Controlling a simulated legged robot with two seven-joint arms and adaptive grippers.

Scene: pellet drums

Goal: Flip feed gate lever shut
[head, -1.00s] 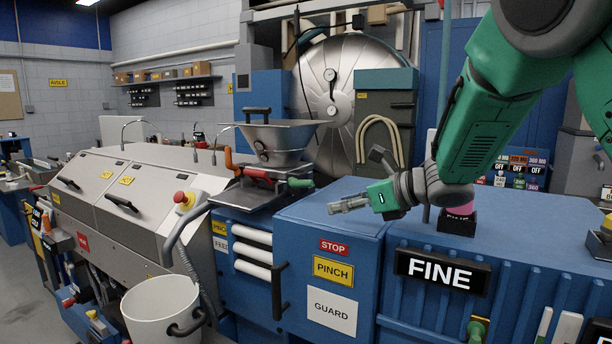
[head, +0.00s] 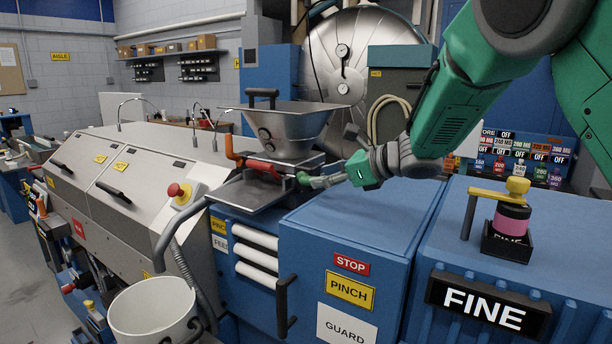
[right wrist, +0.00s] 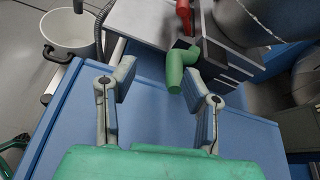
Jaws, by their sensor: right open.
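The feed gate lever has a green grip (right wrist: 180,66) and shows beside the base of the steel hopper (head: 287,124). A red bar (head: 264,169) lies next to it on the hopper's base, with an orange upright handle (head: 231,150) at its left end. My right gripper (head: 312,182) is at the green grip in the head view. In the right wrist view its fingers (right wrist: 160,76) are spread, and the green grip reaches between the tips, nearer the right finger. Whether they touch is unclear. My left gripper is not in view.
A blue guard housing (head: 335,235) with STOP and PINCH signs stands below my right gripper. A FINE block (head: 488,300) carries a pink-and-yellow piece (head: 510,215) at right. A white bucket (head: 150,310) stands lower left, with a grey hose above it.

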